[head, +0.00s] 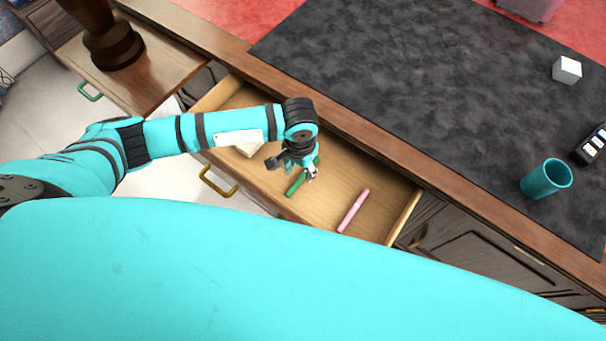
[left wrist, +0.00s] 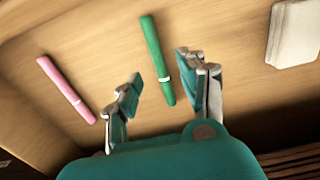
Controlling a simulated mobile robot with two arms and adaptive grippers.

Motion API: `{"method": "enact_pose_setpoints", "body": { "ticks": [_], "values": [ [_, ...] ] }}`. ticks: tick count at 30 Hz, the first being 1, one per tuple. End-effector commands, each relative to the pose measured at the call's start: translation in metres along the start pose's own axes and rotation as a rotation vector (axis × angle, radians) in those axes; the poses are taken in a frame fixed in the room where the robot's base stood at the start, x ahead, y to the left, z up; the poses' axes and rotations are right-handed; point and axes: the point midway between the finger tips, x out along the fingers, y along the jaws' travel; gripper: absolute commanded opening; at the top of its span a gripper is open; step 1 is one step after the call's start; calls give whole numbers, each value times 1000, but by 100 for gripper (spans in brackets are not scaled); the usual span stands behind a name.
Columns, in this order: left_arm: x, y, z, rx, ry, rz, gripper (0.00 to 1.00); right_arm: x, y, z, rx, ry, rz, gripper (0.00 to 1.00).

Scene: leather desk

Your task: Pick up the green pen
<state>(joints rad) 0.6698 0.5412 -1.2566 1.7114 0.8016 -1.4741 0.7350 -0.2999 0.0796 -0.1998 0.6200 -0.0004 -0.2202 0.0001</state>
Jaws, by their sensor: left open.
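The green pen (head: 297,183) lies in the open wooden drawer, partly hidden by my left gripper in the head view. In the left wrist view the green pen (left wrist: 157,60) lies on the drawer floor between the lines of the two fingers, nearer the right finger. My left gripper (head: 296,168) is over the drawer; in the left wrist view the left gripper (left wrist: 160,80) has its fingers spread wide with nothing held. I cannot tell the height of the fingertips above the pen. My right gripper is not in view.
A pink pen (head: 353,210) lies in the drawer (head: 325,205) right of the green one. A pale stack (left wrist: 294,45) lies at the drawer's other side. On the desk above are a teal cup (head: 546,180), a white cube (head: 567,70) and a dark object (head: 592,146) with white keys.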

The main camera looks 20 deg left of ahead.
Motion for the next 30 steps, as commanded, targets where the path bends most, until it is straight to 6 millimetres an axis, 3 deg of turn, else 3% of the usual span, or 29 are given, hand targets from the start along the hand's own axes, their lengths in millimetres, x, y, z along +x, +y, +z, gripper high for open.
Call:
{"method": "enact_pose_setpoints", "body": {
  "ticks": [7, 16, 25, 30],
  "values": [
    [36, 1, 1, 1, -2, -1, 42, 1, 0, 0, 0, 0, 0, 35],
    [41, 1, 1, 1, 0, -1, 42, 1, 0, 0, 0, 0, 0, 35],
    [41, 1, 1, 1, 0, -1, 2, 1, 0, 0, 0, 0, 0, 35],
    [41, 1, 1, 1, 0, -1, 0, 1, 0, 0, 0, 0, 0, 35]
  ]
}}
